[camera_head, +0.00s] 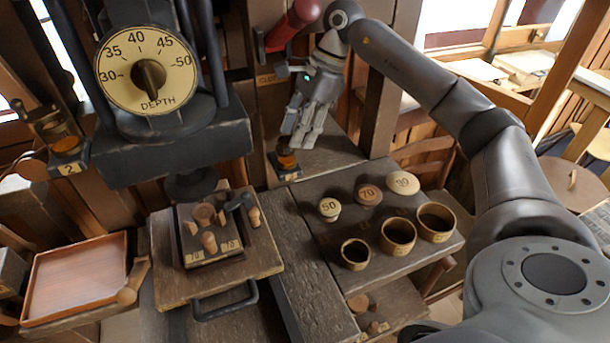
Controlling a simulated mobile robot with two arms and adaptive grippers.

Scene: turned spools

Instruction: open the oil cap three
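An oil cup with an amber body (287,160) and a small yellow label sits low on the machine's right side, below my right gripper. The label's number is too small to read for certain. My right gripper (304,138) points down above and slightly right of this cup, apart from it. Its fingers look spread with nothing between them. A similar oil cup (66,146), labelled 2, is on the left side of the machine with its amber part showing. My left gripper is not in view.
A red-handled lever (292,24) is close to my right wrist. A depth dial (149,74) is at upper left. A bench at right holds caps 50 (329,208), 70 (368,194) and 90 (403,183) and round cups. A wooden tray (40,318) is at lower left.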

